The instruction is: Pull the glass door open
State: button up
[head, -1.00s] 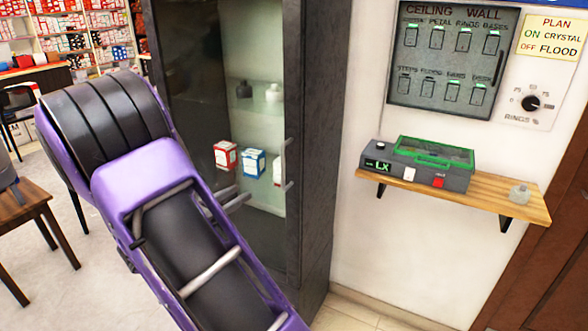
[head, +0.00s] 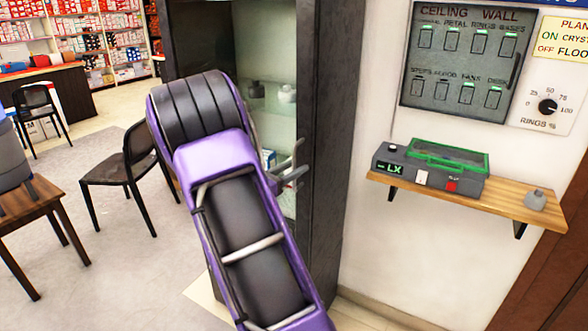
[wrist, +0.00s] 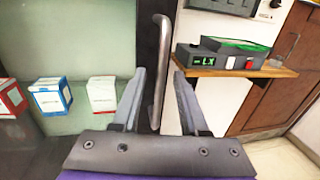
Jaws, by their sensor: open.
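The glass door (wrist: 75,45) has a dark frame, and white, red and blue boxes show through its pane in the wrist view. In the head view the door (head: 268,118) is partly hidden behind my arm. Its upright metal bar handle (wrist: 161,60) stands on the frame at the pane's right edge. My gripper (wrist: 158,72) is open, with one finger on each side of the handle in the wrist picture; I cannot tell whether either touches it. In the head view my gripper (head: 292,166) is at the handle's height. The door looks shut.
A wooden wall shelf (head: 460,196) holding a grey-green device (head: 430,167) and a small jar (head: 535,199) stands out to the right. A black chair (head: 130,175) and a wooden table (head: 40,210) are on the left. Open floor lies between them and the cabinet.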

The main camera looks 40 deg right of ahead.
jog(key=shift+d, duration=0.1)
grip_shut()
dwell(1.4)
